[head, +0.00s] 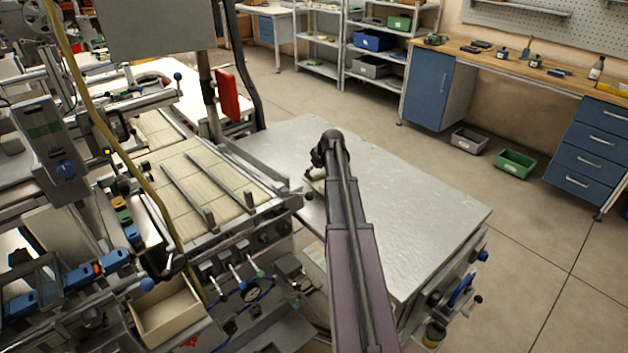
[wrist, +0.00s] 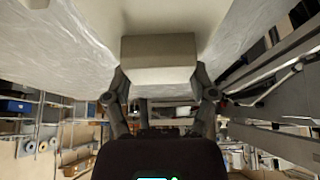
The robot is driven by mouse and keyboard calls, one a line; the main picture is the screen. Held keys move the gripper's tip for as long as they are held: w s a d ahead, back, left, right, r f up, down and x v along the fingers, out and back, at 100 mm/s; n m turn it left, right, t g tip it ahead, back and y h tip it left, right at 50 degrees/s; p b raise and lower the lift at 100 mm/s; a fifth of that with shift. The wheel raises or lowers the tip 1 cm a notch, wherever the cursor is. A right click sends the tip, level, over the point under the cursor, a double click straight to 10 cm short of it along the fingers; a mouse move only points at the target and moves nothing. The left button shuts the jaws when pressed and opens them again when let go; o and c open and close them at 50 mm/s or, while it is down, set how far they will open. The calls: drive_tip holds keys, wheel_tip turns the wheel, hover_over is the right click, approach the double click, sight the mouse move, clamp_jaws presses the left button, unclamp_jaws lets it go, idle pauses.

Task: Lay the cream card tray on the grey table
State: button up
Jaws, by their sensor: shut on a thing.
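My gripper (head: 314,172) is at the far end of my arm, over the left part of the grey table (head: 420,210). In the wrist view my gripper (wrist: 161,82) is shut, with a finger on each side of the cream card tray (wrist: 158,58). A small cream patch of the tray (head: 317,174) shows at the gripper in the head view; the arm hides most of the rest. The table's pale surface (wrist: 50,45) fills the upper wrist view close to the tray. I cannot tell whether the tray touches it.
A machine with a tiled bed and metal rails (head: 190,180) stands left of the table. An open cream box (head: 166,310) sits low at its front. The table's right part is bare. A blue-drawered workbench (head: 520,70) and bins stand beyond clear floor.

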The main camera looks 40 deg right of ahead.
sight(324, 184)
drive_tip(key=shift+f, duration=0.1)
drive_tip(key=shift+f+b, duration=1.8)
drive_tip(key=shift+b, duration=0.1)
drive_tip(key=shift+f, duration=0.15)
drive_tip(key=o, duration=1.1)
drive_tip(key=shift+r, duration=0.25)
drive_tip(key=p+v, duration=0.3)
drive_tip(key=shift+r, duration=0.2)
drive_tip(key=p+v, duration=0.7)
drive_tip(key=v, duration=0.1)
drive_tip(key=shift+s+r+p, duration=0.2)
drive_tip(key=shift+s+p, duration=0.05)
drive_tip(key=shift+p, duration=0.05)
drive_tip(key=shift+s, duration=0.1)
